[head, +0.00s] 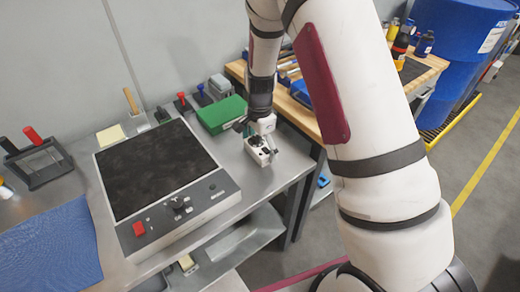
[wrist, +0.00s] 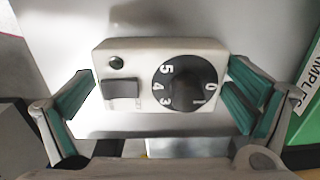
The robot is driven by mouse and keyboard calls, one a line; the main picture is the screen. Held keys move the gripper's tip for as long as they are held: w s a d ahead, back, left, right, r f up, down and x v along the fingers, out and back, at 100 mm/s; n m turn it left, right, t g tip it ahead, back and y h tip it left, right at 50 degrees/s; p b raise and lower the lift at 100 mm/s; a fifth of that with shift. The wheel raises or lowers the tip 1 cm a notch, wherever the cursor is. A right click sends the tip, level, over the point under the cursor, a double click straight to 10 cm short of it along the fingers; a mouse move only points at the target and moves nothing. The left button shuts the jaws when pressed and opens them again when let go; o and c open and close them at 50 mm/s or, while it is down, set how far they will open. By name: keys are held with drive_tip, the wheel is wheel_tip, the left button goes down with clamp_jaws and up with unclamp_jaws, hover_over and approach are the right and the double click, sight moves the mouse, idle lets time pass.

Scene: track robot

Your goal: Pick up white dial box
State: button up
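The white dial box (head: 260,153) stands on the grey metal bench near its right end in the head view. In the wrist view the white dial box (wrist: 140,67) shows a black round dial with numbers, a dark square switch and a small black knob. My gripper (head: 262,140) is over the box, pointing down. In the wrist view my gripper (wrist: 162,85) is open, with one green-padded finger on each side of the box. The fingertips are close to its short ends; I cannot tell whether they touch it.
A green box (head: 221,115) stands just behind my gripper; its labelled side (wrist: 305,95) is close to the right finger in the wrist view. A black-topped scale-like device (head: 160,170) lies to the left. The bench's front edge is near the dial box.

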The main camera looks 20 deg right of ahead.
drive_tip(key=c, duration=0.9)
drive_tip(key=shift+r, duration=0.1)
drive_tip(key=shift+c, duration=0.2)
